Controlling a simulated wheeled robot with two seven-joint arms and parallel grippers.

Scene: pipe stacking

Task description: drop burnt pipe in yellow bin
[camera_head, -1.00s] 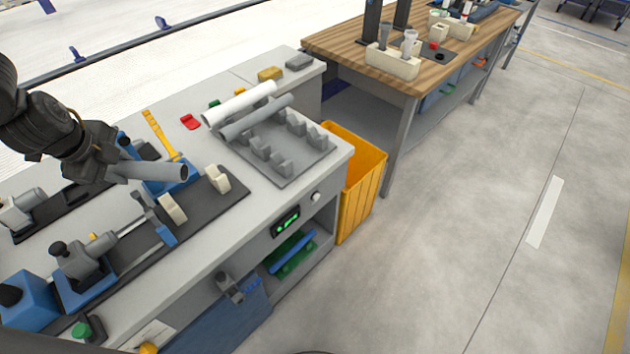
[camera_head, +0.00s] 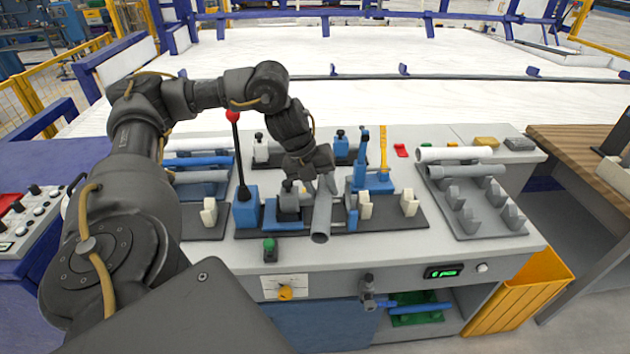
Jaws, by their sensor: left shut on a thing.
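My left gripper (camera_head: 318,182) is shut on a grey pipe (camera_head: 321,218), which I take for the burnt one, though no clear burn mark shows. The pipe tilts with its open end toward me, above the front middle of the workbench, before the clamp fixture. The yellow bin (camera_head: 518,294) stands on the floor at the right end of the workbench, low and partly hidden by the bench. The bin is well to the right of the gripper. My right gripper does not show.
A grey rack (camera_head: 478,224) with pegs sits at the bench's right, with a white pipe (camera_head: 455,154) and a grey pipe (camera_head: 466,170) across its back. A red-knobbed lever (camera_head: 238,150) stands left of the gripper. A wooden table (camera_head: 585,160) is at far right.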

